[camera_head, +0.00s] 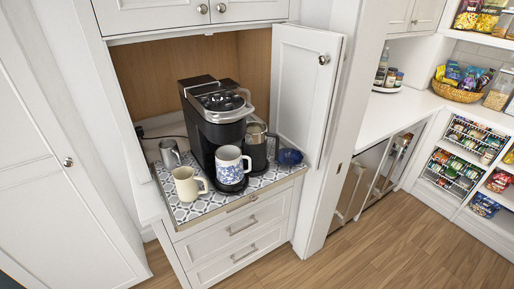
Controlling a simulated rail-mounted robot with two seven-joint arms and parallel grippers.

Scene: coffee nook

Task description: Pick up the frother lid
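A dark grey jug with a handle (257,152), which looks like the frother, stands upright just right of the black coffee maker (212,125) in the open cabinet nook. A small dark blue bowl-like thing (289,158) sits to the right of the jug, near the cabinet door. Neither of my grippers shows in the head view.
A white and blue patterned mug (229,162) stands at the coffee maker's front. A cream mug (186,183) and a small metal cup (170,152) stand to the left on the patterned tray surface (210,208). The open white door (303,90) bounds the right side.

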